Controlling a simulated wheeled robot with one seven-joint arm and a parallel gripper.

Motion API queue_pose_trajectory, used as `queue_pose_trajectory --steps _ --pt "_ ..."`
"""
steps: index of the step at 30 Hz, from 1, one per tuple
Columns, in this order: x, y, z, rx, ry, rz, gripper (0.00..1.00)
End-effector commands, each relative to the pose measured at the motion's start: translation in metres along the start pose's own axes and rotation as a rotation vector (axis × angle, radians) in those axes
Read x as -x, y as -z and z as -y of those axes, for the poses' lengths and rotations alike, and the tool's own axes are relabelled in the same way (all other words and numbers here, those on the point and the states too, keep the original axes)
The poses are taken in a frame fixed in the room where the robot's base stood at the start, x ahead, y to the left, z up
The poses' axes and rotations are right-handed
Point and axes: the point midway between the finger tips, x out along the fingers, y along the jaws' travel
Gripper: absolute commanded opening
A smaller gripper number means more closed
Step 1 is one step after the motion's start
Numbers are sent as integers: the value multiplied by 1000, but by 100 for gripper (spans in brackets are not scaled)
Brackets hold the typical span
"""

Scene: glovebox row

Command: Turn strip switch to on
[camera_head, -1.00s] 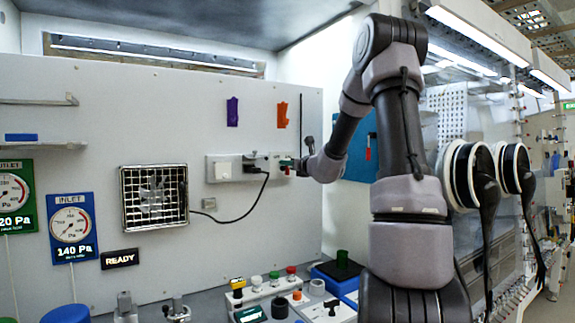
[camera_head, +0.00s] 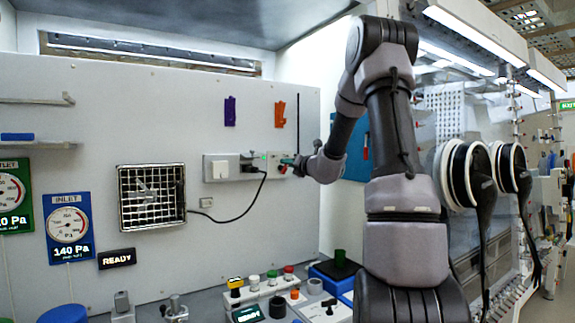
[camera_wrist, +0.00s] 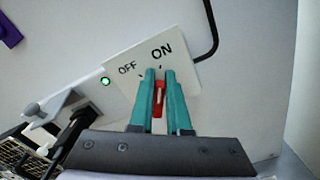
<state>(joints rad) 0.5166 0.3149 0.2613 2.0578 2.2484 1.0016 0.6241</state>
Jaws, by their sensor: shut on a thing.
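The strip switch is a red lever (camera_wrist: 159,97) on a white plate (camera_wrist: 185,68) marked OFF and ON. In the wrist view my gripper (camera_wrist: 159,74) has its teal fingers on both sides of the lever, shut on it. The lever points roughly at the ON mark; its far end is partly hidden by the fingers. A green light (camera_wrist: 105,81) glows beside the plate. In the head view my gripper (camera_head: 289,162) is at the right end of the wall strip (camera_head: 218,168), where the switch is mostly hidden.
A black plug and cord (camera_head: 247,203) hang from the strip, left of the switch. A fan behind a wire grille (camera_head: 153,197) is further left. Orange (camera_head: 280,114) and purple (camera_head: 230,110) items hang above. A bench with coloured buttons (camera_head: 270,276) lies below.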

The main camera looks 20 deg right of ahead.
Motion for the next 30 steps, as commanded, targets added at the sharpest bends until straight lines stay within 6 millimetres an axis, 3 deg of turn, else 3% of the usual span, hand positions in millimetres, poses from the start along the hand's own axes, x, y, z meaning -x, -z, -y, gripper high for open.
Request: queue_pose_trajectory --steps 8,9,11,23,30 --pt "0 1 1 -2 2 -2 0" --pt "0 1 1 -2 2 -2 23" --pt "0 1 1 -2 2 -2 45" --pt "6 0 0 0 1 0 45" --pt "47 0 1 0 4 1 45"
